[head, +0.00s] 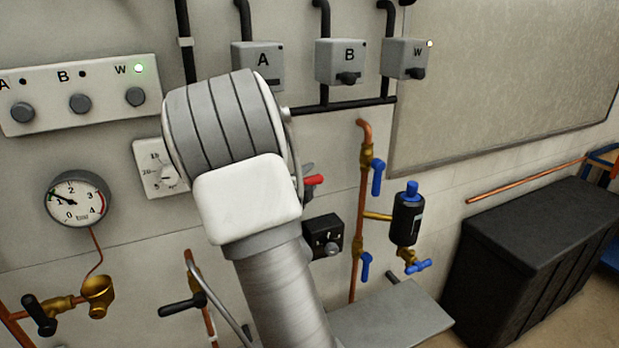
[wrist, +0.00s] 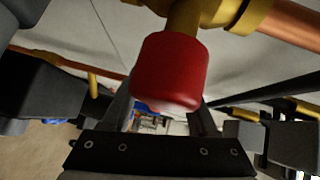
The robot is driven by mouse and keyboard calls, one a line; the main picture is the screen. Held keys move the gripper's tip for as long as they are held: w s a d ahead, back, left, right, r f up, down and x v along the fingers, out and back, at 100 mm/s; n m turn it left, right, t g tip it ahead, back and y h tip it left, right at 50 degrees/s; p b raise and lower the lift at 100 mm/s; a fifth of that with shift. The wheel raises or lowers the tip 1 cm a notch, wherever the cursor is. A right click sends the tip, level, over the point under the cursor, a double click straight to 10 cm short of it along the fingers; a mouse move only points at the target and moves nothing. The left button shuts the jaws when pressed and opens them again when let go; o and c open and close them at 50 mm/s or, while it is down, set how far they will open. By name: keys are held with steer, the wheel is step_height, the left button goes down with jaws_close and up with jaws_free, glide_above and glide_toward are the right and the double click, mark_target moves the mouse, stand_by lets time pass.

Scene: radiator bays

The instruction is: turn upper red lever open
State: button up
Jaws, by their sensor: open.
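The red lever (head: 314,180) shows in the head view as a small red tip just right of my arm, which hides the rest of its valve. In the wrist view the rounded red lever end (wrist: 169,72) is large and close, on a brass stem joined to a brass fitting and copper pipe. My gripper (wrist: 160,112) is open. Its dark fingers show to either side below the lever end, and the lever overlaps the space between them in the picture. I cannot tell whether they touch it. In the head view my gripper is mostly hidden behind my arm.
A black wall box (head: 323,236) sits just below the lever. To the right are a copper pipe with blue levers (head: 377,178) and a black cylinder (head: 407,218). A black-handled valve (head: 182,304) is lower left. A dark chest (head: 537,262) stands at right.

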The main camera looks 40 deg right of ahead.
steer(key=shift+w+d, duration=0.15)
steer(key=shift+d, duration=0.1)
jaws_close()
stand_by(1.4)
